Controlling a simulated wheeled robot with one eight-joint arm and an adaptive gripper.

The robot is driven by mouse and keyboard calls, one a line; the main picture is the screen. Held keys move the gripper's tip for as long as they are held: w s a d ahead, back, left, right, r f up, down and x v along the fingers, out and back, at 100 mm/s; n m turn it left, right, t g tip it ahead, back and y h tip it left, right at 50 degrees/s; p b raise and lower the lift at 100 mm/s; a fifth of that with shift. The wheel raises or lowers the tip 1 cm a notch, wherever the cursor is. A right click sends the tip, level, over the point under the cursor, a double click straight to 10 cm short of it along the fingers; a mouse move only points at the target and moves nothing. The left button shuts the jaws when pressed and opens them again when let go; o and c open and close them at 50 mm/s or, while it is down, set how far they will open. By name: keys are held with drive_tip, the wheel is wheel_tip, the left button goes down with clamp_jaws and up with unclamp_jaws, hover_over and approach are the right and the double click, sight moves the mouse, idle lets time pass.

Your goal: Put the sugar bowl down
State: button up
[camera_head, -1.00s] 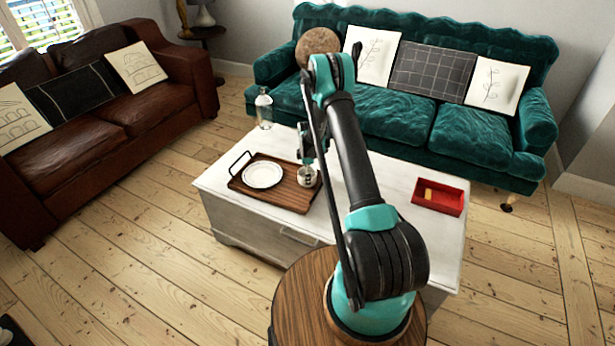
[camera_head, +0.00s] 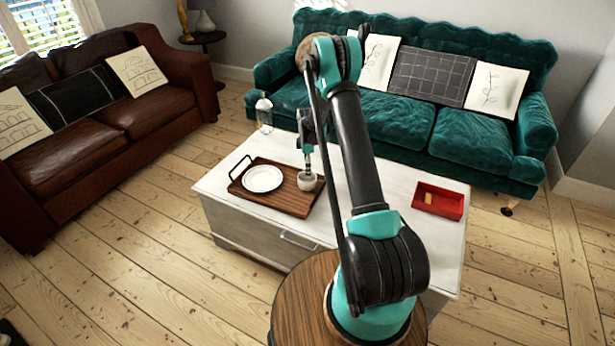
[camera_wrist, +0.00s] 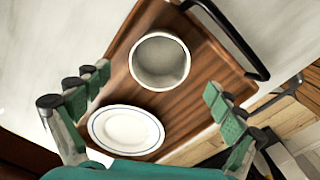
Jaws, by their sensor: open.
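The sugar bowl (camera_head: 307,182) is a small pale round pot standing on the right part of the wooden tray (camera_head: 285,202). In the wrist view the bowl (camera_wrist: 160,62) is seen from above, upright, open-topped and looking empty. My gripper (camera_head: 307,168) is just above the bowl in the head view. In the wrist view my gripper's two green fingers (camera_wrist: 156,82) are spread wide, with the bowl between them in the picture and clear space on both sides. Neither finger appears to touch it. A white plate (camera_head: 263,178) lies beside the bowl on the tray.
The tray rests on a white coffee table (camera_head: 370,200), its black handle (camera_wrist: 228,35) close to the bowl. A red box (camera_head: 438,200) holding a yellow item stands at the table's right. A glass bottle (camera_head: 264,112) stands at the back left corner.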

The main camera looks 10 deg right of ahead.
drive_tip(key=s+d+r+m+t, duration=0.1)
drive_tip(key=s+r+m, duration=0.3)
drive_tip(key=s+r, duration=0.6)
drive_tip(key=s+d+r+m+t, duration=0.1)
drive_tip(key=s+r+m, duration=0.3)
drive_tip(key=s+r, duration=0.6)
drive_tip(key=s+r+m+t, duration=0.2)
drive_tip(key=s+m, duration=0.6)
drive_tip(key=s, duration=1.4)
drive_tip(key=shift+d+r+m, duration=0.2)
drive_tip(key=shift+d+m, duration=0.2)
drive_tip(key=shift+d, duration=0.05)
